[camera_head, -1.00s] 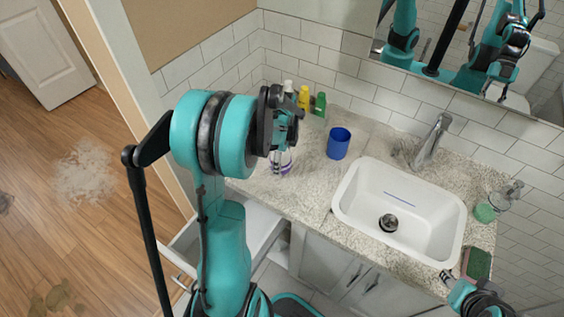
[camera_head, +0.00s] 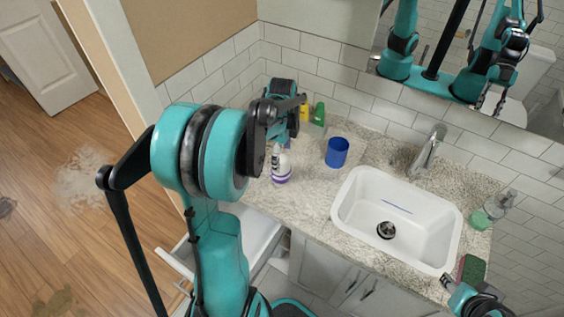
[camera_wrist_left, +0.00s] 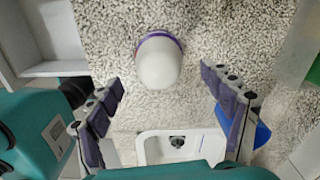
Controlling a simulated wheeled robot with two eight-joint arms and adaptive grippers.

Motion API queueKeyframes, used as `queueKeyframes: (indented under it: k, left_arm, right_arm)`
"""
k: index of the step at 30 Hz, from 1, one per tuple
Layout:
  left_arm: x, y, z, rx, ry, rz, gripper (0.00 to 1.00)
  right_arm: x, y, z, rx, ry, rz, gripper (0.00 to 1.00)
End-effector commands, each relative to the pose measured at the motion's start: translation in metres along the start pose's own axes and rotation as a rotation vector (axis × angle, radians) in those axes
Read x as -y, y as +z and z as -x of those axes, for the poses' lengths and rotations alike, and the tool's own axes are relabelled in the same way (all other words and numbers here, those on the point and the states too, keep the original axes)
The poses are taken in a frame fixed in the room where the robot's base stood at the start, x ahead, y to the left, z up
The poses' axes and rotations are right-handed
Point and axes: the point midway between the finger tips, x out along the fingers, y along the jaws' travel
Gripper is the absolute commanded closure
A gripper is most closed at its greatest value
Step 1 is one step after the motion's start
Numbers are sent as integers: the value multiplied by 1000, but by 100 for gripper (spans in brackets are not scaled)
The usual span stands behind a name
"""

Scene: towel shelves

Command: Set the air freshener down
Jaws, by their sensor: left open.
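The air freshener (camera_head: 281,168), a white bottle with purple bands, stands upright on the speckled counter left of the blue cup. It also shows in the left wrist view (camera_wrist_left: 157,63), seen from above beyond the fingertips. My left gripper (camera_head: 285,136) is open and empty, just above and behind the bottle in the head view. Its two fingers are spread wide on either side in the wrist view, apart from the bottle. My right gripper (camera_head: 449,282) is small at the lower right, and its jaws are too unclear to read.
Green and yellow bottles (camera_head: 318,113) stand at the back wall. A white sink (camera_head: 350,205), a soap bottle (camera_head: 490,212) and a sponge (camera_head: 472,269) lie to the right.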

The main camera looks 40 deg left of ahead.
Motion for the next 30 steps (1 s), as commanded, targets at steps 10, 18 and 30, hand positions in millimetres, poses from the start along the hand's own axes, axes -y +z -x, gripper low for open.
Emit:
queueKeyframes:
  k: [10, 18, 30]
  left_arm:
    - [-3, -5, 44, 1, -12, 22, 19]
    - [-54, -73, 83, -47, -205, 405, 19]
    - [-152, -153, 92, -438, -399, 1095, 19]
  right_arm:
    - [0, -8, 11, 0, 0, 0, 60]
    - [0, -7, 10, 0, 0, 0, 60]
    - [0, -7, 10, 0, 0, 0, 60]
